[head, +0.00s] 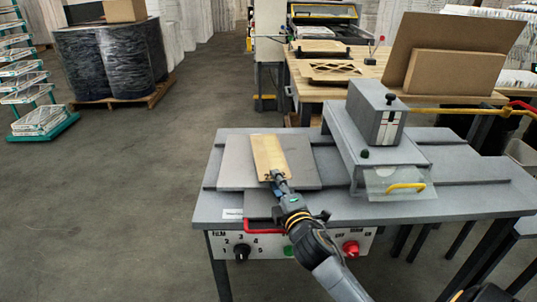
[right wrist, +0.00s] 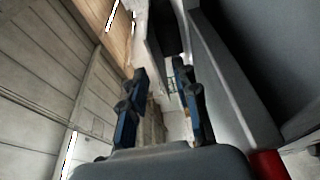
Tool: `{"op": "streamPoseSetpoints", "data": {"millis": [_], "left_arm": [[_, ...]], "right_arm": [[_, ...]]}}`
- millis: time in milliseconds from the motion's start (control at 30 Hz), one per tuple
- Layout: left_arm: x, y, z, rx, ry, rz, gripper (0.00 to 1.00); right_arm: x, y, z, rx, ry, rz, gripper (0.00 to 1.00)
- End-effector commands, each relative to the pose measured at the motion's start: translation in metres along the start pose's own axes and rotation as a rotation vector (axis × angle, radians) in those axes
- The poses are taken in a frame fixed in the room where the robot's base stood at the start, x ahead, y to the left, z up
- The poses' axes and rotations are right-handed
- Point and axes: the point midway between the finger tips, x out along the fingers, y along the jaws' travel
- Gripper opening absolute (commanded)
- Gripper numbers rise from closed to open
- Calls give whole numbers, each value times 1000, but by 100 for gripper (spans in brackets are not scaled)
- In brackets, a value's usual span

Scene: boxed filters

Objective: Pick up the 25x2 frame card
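The tan frame card (head: 269,154) lies on a flat grey plate (head: 234,160) at the left of the grey machine table. My right gripper (head: 276,175) is at the near end of the card and overlaps it in the head view. I cannot tell whether it touches the card. In the right wrist view my right gripper (right wrist: 159,72) has its two dark blue fingers apart, with nothing clearly held between them. The card cannot be made out for sure there. My left gripper is not in view.
A grey press unit (head: 377,117) with a clear guard and yellow handle stands right of the plate. A red handle (head: 264,227) and a control panel (head: 318,244) are at the table's front edge. A wooden bench (head: 376,70) with cardboard stands behind.

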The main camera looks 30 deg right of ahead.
Motion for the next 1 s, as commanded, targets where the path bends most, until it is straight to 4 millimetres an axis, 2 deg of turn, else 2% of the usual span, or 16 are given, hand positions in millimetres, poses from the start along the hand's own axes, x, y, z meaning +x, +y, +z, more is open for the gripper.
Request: {"op": "streamPoseSetpoints", "data": {"millis": [200, 300, 600, 733, 767, 1000], "left_arm": [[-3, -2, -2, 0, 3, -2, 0], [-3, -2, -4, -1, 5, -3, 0], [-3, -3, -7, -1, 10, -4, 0], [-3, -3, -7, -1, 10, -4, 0], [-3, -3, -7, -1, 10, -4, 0], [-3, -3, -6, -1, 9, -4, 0]], "right_arm": [[34, 2, 0, 0, -1, 2, 30], [46, 1, 0, 0, 0, 1, 30], [50, 0, 0, 0, 1, 1, 30], [50, 0, 0, 0, 0, 1, 4], [50, 0, 0, 0, 0, 1, 0], [50, 0, 0, 0, 0, 1, 0]]}}
